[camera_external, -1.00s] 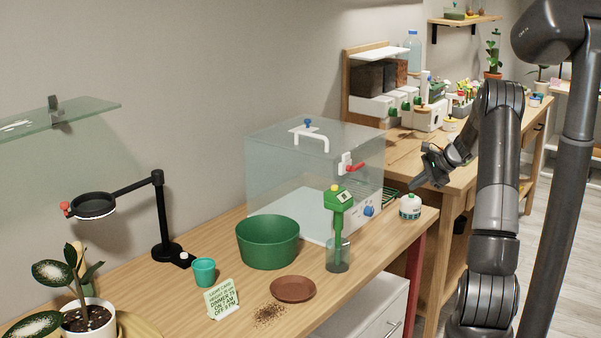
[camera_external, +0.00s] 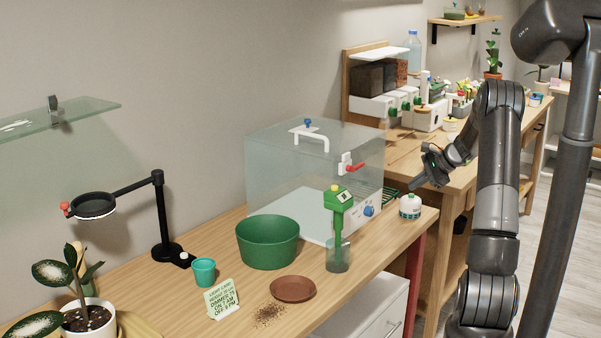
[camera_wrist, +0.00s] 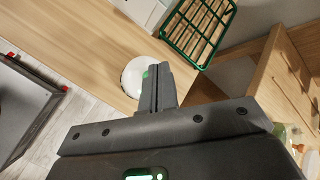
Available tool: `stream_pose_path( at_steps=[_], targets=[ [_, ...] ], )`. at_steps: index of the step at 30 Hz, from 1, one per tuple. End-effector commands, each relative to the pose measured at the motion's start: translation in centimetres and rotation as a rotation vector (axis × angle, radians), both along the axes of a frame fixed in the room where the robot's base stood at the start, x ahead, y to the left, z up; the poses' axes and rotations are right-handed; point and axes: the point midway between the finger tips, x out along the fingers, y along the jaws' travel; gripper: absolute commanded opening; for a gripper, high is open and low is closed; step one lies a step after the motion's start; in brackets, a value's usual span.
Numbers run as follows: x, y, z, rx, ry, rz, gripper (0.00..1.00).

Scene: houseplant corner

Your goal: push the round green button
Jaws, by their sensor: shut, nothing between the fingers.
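A small round white device (camera_external: 410,208) stands near the right end of the wooden bench, with a dark green part at its top. In the wrist view the white device (camera_wrist: 131,76) lies just beyond my fingertips, and a bit of the round green button (camera_wrist: 146,74) shows at the left edge of the fingers. The fingers hide the rest of the button. My gripper (camera_external: 414,186) is shut and empty, pointing down and left, just above the device; it also shows in the wrist view (camera_wrist: 157,75). I cannot tell whether the fingertips touch the button.
A clear box (camera_external: 290,165) with a red handle and a blue knob stands left of the device. A green wire rack (camera_wrist: 200,30) lies close by. A green meter (camera_external: 338,205) stands in a glass at the front. A second wooden bench (camera_external: 445,160) lies behind my gripper.

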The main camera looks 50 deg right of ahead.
Motion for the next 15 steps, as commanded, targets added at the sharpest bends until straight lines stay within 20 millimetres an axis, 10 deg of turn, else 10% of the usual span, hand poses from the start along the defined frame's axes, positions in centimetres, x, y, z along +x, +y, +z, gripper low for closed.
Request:
stream_pose_path(
  at_steps=[15],
  targets=[
    [-0.01, 0.01, -0.55, 0.002, 0.001, -0.001, 0.00]
  ],
)
